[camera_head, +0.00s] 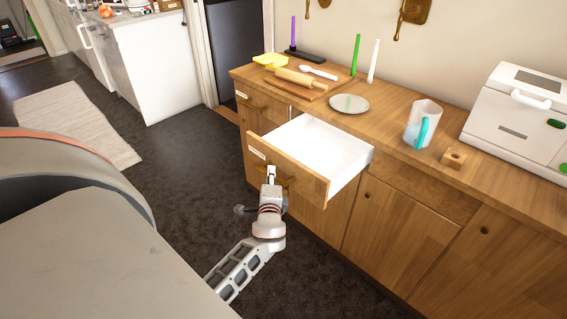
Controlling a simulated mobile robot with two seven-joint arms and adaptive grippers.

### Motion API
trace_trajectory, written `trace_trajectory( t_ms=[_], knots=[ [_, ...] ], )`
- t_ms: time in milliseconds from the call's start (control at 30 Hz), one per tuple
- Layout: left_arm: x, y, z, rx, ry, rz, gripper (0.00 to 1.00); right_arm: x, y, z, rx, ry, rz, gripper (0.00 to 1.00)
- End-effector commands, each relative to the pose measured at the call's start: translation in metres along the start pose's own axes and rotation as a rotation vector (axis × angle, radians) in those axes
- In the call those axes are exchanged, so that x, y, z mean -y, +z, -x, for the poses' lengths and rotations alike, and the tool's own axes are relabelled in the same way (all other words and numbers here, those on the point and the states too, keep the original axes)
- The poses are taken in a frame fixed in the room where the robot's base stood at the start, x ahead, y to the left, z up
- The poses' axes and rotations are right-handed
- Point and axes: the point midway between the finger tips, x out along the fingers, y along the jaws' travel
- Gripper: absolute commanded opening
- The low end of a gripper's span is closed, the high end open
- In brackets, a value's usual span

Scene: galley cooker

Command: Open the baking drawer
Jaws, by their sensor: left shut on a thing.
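The baking drawer (317,186) is a wooden drawer with a white inside. It stands pulled out from the wooden counter cabinet, and its inside looks empty. A small pale label is on its front, too small to read. My left gripper (271,174) is at the drawer's front, shut on the brass-coloured drawer handle (288,182). The gripper partly hides the handle. My right gripper is not in view.
On the wooden counter (390,117) are a rolling pin (296,77), a plate (349,104), a clear jug (422,124) and a white appliance (516,110). Another drawer (262,107) left of it is shut. Dark floor (185,165) is clear to the left.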

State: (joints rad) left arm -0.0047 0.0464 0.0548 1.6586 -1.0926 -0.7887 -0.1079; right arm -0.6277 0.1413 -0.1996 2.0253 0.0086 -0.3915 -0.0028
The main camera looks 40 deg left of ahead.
Motion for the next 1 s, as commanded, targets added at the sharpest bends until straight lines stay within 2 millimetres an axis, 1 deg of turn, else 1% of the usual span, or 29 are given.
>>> trace_trajectory(
  t_ms=[33, 100, 300, 500, 800, 833, 900, 1000],
  knots=[
    [-0.002, 0.009, 0.009, 0.001, 0.001, -0.001, 0.00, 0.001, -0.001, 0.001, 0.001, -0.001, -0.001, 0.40],
    [-0.005, 0.018, 0.019, 0.000, 0.002, -0.001, 0.00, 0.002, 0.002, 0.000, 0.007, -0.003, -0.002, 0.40],
    [-0.011, 0.035, 0.036, 0.000, 0.001, -0.001, 0.00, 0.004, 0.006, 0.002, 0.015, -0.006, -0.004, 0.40],
    [-0.012, 0.041, 0.041, 0.000, 0.000, 0.001, 0.00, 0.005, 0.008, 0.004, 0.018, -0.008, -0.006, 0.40],
    [-0.012, 0.041, 0.041, 0.000, 0.000, 0.000, 0.00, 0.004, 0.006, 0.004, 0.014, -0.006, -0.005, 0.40],
    [-0.012, 0.041, 0.041, 0.000, 0.000, 0.000, 0.15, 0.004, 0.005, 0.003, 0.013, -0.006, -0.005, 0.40],
    [-0.012, 0.041, 0.041, 0.000, 0.000, 0.000, 0.30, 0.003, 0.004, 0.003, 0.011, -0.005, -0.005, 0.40],
    [-0.012, 0.041, 0.041, 0.000, 0.000, 0.000, 0.30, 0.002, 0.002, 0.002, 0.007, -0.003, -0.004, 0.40]
  ],
)
